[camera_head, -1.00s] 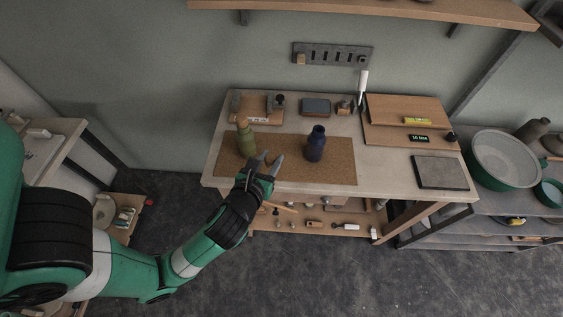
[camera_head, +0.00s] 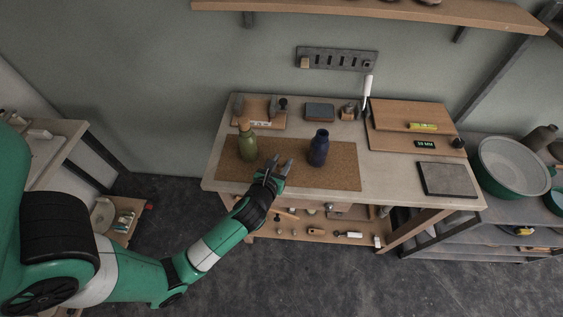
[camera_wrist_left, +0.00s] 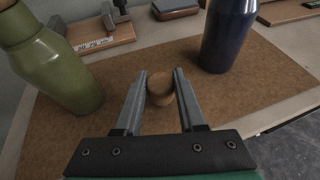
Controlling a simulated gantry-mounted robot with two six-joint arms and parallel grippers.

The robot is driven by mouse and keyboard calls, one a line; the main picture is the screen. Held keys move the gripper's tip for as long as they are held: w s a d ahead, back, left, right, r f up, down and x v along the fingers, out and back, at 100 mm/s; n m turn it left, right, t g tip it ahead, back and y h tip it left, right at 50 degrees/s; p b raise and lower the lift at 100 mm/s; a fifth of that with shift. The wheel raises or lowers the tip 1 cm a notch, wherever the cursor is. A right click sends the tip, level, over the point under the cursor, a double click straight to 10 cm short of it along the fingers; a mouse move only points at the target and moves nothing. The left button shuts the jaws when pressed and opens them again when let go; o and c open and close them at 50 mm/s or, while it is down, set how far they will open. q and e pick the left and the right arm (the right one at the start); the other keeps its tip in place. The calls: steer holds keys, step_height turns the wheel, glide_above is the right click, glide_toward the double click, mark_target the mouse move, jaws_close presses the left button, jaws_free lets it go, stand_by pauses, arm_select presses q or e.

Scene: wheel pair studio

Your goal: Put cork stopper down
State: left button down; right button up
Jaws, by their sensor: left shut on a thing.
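The cork stopper (camera_wrist_left: 160,88) is a short tan cylinder between the two fingers of my left gripper (camera_wrist_left: 162,73), which is shut on it. In the head view my left gripper (camera_head: 281,163) is over the front part of the brown cork mat (camera_head: 333,177), between and in front of two bottles. The stopper is too small to make out there. I cannot tell whether its base touches the mat. The green bottle (camera_head: 247,148) stands upright on the mat, left of the gripper; it also shows in the left wrist view (camera_wrist_left: 55,65). My right gripper is out of view.
A dark blue bottle (camera_head: 319,149) stands on the mat to the right. Behind are a wooden block stand (camera_head: 270,122) and a grey-topped box (camera_head: 319,110). A dark square plate (camera_head: 447,179) lies at the right. The mat's right part is clear.

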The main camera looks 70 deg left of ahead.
arm_select(q)
steer(key=shift+f, duration=0.1)
steer(key=c, duration=0.5)
jaws_free()
steer(key=shift+d+r, duration=0.1)
steer(key=shift+r, duration=0.1)
steer(key=v, duration=1.1)
steer(key=shift+s+d+r+p, duration=0.2)
steer(key=shift+s+d+p, duration=0.05)
steer(key=shift+p, duration=0.05)
